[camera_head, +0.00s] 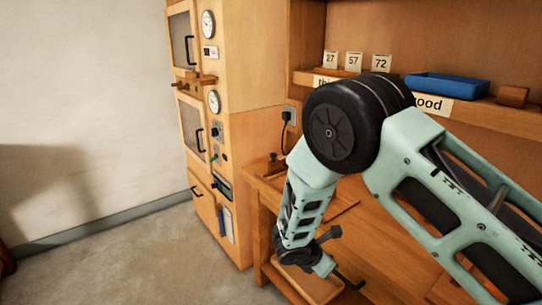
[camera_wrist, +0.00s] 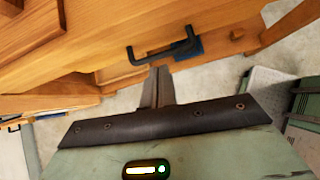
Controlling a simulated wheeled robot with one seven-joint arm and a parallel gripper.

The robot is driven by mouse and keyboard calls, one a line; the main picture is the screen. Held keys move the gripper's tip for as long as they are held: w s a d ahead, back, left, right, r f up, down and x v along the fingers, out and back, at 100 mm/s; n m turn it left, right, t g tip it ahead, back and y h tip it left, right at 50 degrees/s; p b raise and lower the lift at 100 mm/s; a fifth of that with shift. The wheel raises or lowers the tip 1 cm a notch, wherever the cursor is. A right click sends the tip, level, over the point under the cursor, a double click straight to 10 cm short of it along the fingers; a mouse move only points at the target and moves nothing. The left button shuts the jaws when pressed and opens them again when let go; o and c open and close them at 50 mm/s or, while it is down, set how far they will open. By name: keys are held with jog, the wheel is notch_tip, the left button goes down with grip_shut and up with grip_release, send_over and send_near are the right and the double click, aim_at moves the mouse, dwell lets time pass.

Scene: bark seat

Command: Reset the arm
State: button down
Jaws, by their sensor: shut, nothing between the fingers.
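My arm, pale green with a large black joint, fills the right half of the head view and bends down over the wooden bench. My gripper (camera_head: 335,277) points down at the lower middle, near the bench's front edge. In the wrist view my gripper (camera_wrist: 158,75) shows its two fingers pressed together, shut with nothing between them. Just past the fingertips in that view is a black handle (camera_wrist: 160,53) with a small blue patch beside it. I cannot tell whether the fingers touch it.
A wooden cabinet (camera_head: 240,70) with dials and handles stands left of the bench (camera_head: 262,195). A shelf (camera_head: 512,118) behind my arm holds a blue tray (camera_head: 447,86) and number cards (camera_head: 354,62). Open grey floor (camera_head: 130,265) lies at the left.

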jog(key=s+a+r+m+g+y, duration=0.2)
jog(key=s+r+m+y, duration=0.2)
jog(key=s+r+m, duration=0.4)
jog(key=s+a+r+m+g+y, duration=0.2)
jog(key=s+r+m, duration=0.5)
jog(key=s+r, duration=0.8)
jog(key=s+y, duration=0.1)
jog(key=s, duration=0.6)
jog(key=shift+s+a+r+m+y, duration=0.3)
jog(key=shift+s+r+m+y, duration=0.05)
jog(key=shift+r+m+y, duration=0.05)
